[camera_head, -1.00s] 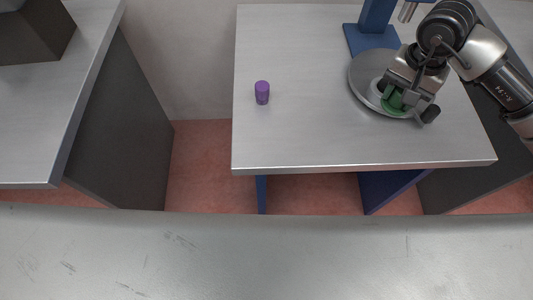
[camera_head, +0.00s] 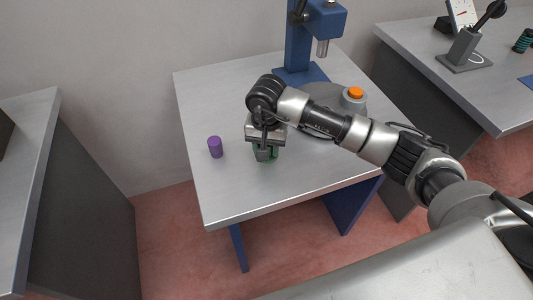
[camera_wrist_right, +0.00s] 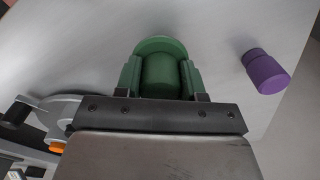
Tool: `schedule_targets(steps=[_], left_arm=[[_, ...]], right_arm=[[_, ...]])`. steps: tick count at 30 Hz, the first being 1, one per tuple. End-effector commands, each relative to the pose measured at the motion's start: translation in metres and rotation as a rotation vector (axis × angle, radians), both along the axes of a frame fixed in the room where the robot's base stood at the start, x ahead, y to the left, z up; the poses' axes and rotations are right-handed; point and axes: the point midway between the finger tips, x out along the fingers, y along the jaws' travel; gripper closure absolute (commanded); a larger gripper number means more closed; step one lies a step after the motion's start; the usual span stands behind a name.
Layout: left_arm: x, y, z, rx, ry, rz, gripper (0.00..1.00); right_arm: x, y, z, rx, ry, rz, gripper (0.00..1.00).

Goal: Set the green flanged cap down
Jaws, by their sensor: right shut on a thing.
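The green flanged cap (camera_head: 273,153) is mostly hidden behind my right gripper (camera_head: 264,155) in the head view. In the right wrist view the cap (camera_wrist_right: 161,72) sits between the two fingers of my right gripper (camera_wrist_right: 160,78), which is shut on it. The gripper is over the grey table (camera_head: 222,192), to the left of the round metal plate. I cannot tell whether the cap touches the table top. My left gripper is not in view.
A purple cylinder (camera_head: 215,147) stands on the table left of the gripper; the wrist view shows it too (camera_wrist_right: 266,72). A blue press (camera_head: 298,45) stands behind. The table's front left is clear.

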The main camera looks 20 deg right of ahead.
Motion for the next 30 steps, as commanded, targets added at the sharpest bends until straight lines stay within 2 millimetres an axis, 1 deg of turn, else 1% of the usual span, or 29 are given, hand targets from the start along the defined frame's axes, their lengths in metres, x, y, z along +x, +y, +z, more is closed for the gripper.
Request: schedule_targets(steps=[4, 9, 11, 17, 21, 22, 26, 27, 30], left_arm=[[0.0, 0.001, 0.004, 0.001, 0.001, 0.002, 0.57], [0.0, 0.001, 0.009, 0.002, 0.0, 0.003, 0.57], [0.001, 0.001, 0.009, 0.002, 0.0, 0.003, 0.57], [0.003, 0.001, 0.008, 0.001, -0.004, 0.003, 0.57], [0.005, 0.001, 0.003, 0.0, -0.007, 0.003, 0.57], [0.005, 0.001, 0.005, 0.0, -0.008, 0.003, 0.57], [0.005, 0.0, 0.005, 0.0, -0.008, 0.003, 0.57], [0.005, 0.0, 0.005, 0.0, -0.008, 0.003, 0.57], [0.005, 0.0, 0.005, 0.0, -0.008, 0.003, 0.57]], right_arm=[[-0.001, 0.0, -0.013, 0.0, 0.004, -0.003, 0.89], [-0.001, 0.0, -0.037, 0.001, 0.004, -0.003, 0.89], [0.0, 0.0, -0.04, 0.0, 0.001, -0.001, 0.89], [0.0, 0.0, -0.04, 0.0, 0.0, -0.001, 0.89], [0.0, 0.0, -0.044, 0.0, 0.0, -0.001, 0.89], [0.0, 0.0, -0.044, -0.001, 0.0, -0.001, 0.58], [0.0, 0.0, -0.043, 0.0, 0.001, -0.001, 0.38], [0.0, 0.0, -0.043, 0.0, 0.001, -0.001, 0.36], [0.0, 0.0, -0.043, 0.0, 0.001, -0.001, 0.36]])
